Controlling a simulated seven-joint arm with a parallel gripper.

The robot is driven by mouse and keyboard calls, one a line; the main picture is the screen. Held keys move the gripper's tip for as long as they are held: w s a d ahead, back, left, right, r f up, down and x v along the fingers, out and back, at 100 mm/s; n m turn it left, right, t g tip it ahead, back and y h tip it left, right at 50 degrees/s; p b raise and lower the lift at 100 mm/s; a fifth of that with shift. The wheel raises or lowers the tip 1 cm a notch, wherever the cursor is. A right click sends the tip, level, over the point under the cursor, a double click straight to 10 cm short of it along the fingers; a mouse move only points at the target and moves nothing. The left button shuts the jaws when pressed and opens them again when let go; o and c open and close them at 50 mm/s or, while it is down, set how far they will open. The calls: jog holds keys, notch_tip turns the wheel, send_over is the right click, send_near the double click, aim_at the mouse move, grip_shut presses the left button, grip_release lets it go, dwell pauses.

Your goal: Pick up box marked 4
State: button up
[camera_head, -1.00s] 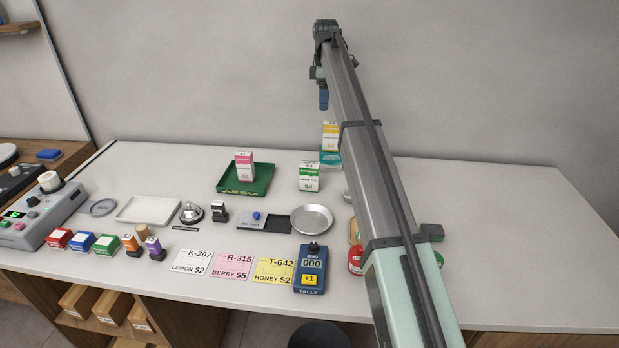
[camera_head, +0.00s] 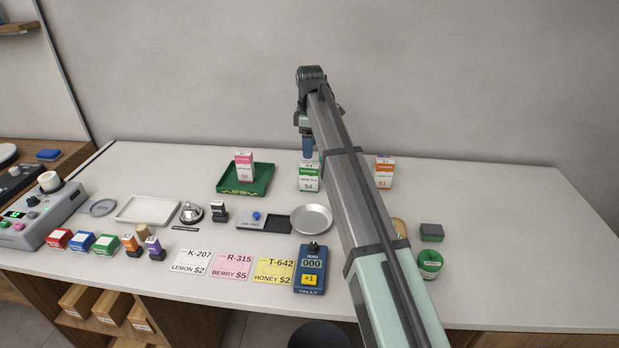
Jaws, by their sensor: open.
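The box marked 4 (camera_head: 309,178) is white with green bands and stands upright on the counter, right of the green tray. My gripper (camera_head: 308,155) points down just above or behind the box's top; the blue fingertips show there. The picture does not tell the exact gap in depth. The jaws are open and nothing is held. My arm reaches in from the lower right and hides part of the counter to the right of the box.
A pink-banded box (camera_head: 244,167) stands in the green tray (camera_head: 232,192). An orange-banded box (camera_head: 385,173) stands right of my arm. A round metal dish (camera_head: 312,219) sits in front of the box marked 4. The counter's far right is clear.

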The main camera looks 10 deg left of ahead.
aim_at(309, 175)
notch_tip(309, 175, down, 6)
jog(key=shift+f, duration=0.15)
jog(key=shift+s+f, duration=0.15)
jog(key=shift+f, duration=1.2)
jog(key=shift+s+f, duration=0.1)
jog(key=shift+f, duration=1.25)
jog(key=shift+c, duration=0.2)
jog(key=c, duration=1)
